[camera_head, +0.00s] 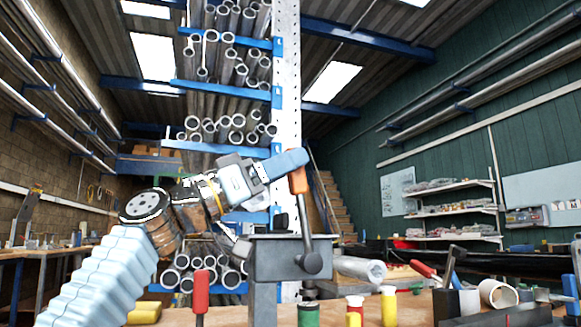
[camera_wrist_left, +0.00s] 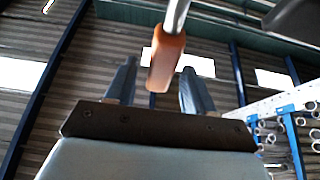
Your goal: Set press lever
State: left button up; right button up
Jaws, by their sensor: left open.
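The press (camera_head: 276,258) is a dark grey box-shaped body on the bench. Its lever (camera_head: 305,220) stands nearly upright from a round pivot on the right side and ends in an orange handle (camera_head: 298,181). My left gripper (camera_head: 291,164) reaches in from the left at the height of the handle's top, and one blue finger overlaps it. My right gripper is not in view.
A red-handled tool (camera_head: 201,290) stands left of the press. Green, red and yellow pieces (camera_head: 354,303) stand to its right, with a metal cylinder (camera_head: 360,269) behind. A vise-like tool (camera_head: 455,290) is further right. Pipe racks (camera_head: 230,90) fill the back.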

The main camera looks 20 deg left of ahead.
pick_arm(q)
jog(key=b+v, duration=0.5)
jog(key=v, duration=0.7)
jog(key=shift+s+a+b, duration=0.2)
jog(key=shift+a+b, duration=0.05)
jog(key=shift+b, duration=0.1)
jog(key=shift+f, duration=0.15)
